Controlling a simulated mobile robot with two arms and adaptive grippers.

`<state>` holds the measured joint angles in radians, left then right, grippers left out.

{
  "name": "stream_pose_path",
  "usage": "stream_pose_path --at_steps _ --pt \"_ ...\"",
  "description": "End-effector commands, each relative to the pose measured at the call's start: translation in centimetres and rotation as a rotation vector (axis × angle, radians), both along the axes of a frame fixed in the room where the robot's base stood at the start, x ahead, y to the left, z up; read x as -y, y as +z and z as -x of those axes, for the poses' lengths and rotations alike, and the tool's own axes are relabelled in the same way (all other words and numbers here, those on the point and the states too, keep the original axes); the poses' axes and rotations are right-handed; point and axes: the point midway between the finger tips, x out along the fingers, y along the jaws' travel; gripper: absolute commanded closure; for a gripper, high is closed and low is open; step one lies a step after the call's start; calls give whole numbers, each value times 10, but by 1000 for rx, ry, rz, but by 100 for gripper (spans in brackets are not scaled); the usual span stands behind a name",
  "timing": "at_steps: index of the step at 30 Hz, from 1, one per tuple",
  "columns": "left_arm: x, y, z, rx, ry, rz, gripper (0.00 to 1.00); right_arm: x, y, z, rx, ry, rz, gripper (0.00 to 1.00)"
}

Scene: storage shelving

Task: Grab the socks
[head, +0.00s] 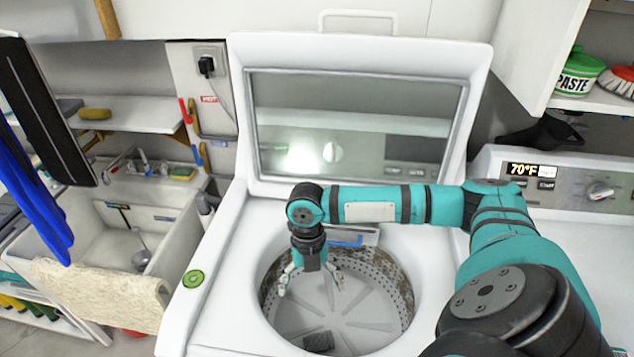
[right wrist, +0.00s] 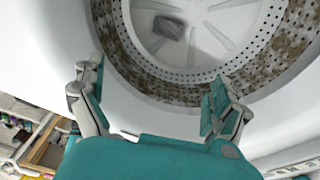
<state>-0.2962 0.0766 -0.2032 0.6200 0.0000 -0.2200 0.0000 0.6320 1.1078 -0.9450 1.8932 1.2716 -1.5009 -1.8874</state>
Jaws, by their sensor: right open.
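A small dark grey bundle, likely the socks (head: 318,341), lies at the bottom of the washer drum (head: 398,290), near its front edge. In the right wrist view the bundle (right wrist: 169,27) lies on the drum floor, ahead of the fingers. My right gripper (head: 311,283) points down in the drum opening, above and behind the bundle in the head view. It also shows in the right wrist view (right wrist: 155,100) with its fingers spread wide and nothing between them. It does not touch the bundle. My left gripper is not seen.
The top-loading washer (head: 222,300) has its lid (head: 350,125) raised behind the opening. The drum rim surrounds my right gripper. A second machine with a control panel (head: 560,180) stands at the right. A sink (head: 160,235) with a beige towel (head: 105,290) is at the left.

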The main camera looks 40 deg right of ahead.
Motion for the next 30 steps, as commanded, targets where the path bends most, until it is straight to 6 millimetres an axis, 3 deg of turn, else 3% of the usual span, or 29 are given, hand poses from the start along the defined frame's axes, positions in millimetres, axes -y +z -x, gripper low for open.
stream_pose_path --at_steps 1,10,17,30 --pt "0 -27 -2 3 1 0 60 5 -24 -1 -1 9 0 0" --pt "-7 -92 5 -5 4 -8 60 15 -84 -2 -7 35 -5 0" --pt "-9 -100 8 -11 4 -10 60 15 -101 0 -11 37 -5 0" --pt "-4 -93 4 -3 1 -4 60 6 -188 12 -11 38 -5 0"
